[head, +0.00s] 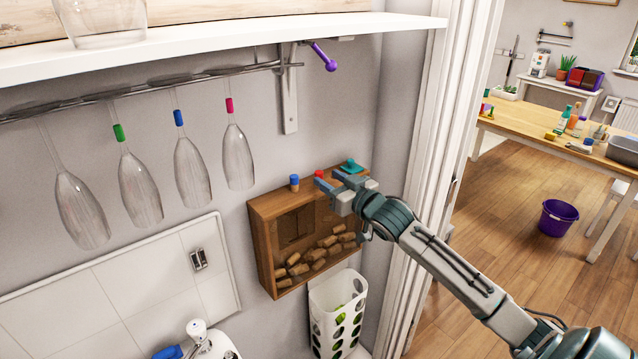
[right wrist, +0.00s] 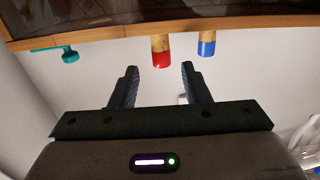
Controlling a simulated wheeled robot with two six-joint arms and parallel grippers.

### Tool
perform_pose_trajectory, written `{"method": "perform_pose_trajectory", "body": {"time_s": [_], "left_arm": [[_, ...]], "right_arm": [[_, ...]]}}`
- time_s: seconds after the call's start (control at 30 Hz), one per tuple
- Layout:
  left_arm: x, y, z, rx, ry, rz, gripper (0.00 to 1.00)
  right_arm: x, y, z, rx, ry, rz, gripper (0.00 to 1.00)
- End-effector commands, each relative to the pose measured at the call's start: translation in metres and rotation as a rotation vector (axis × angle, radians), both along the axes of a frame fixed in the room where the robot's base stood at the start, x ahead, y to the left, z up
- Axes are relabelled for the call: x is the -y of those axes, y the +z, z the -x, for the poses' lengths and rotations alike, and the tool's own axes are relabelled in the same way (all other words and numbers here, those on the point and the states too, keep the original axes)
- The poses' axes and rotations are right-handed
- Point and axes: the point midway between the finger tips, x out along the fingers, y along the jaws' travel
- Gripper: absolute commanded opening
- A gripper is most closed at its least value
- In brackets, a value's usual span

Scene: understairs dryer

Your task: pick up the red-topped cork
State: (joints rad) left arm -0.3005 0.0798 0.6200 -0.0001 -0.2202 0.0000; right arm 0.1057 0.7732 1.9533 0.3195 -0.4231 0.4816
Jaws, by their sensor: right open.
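The red-topped cork (head: 319,174) stands on top of the wooden cork box (head: 262,232); in the head view its lower part is hidden behind my right gripper (head: 330,181). In the right wrist view, which looks upside down, the red-topped cork (right wrist: 161,52) shows its red end just ahead of the fingertips. My right gripper (right wrist: 159,69) is open and empty there, with the cork in line with the gap between its fingers. I cannot see contact. My left gripper is not in view.
Corks fill the box below. Glasses (head: 238,155) hang at left; a door frame (head: 428,130) rises at right.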

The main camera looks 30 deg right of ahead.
Motion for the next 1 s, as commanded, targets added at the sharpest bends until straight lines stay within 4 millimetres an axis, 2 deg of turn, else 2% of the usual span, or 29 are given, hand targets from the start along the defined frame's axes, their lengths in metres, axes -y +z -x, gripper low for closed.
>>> {"method": "perform_pose_trajectory", "body": {"time_s": [0.2,0.4,0.73,0.9,1.0], "left_arm": [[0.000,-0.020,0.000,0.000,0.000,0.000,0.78],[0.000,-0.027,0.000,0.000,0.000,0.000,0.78],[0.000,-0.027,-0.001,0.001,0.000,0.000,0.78],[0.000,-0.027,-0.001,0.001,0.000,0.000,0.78],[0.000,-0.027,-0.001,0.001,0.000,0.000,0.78]], "right_arm": [[-0.004,-0.001,-0.025,0.004,0.000,-0.006,0.42],[-0.005,0.000,-0.043,0.002,0.000,-0.003,0.42],[-0.006,0.001,-0.047,0.000,0.001,-0.001,0.42],[-0.006,0.001,-0.047,0.000,0.001,-0.001,0.11],[-0.006,0.001,-0.047,0.000,0.001,-0.001,0.11]]}}
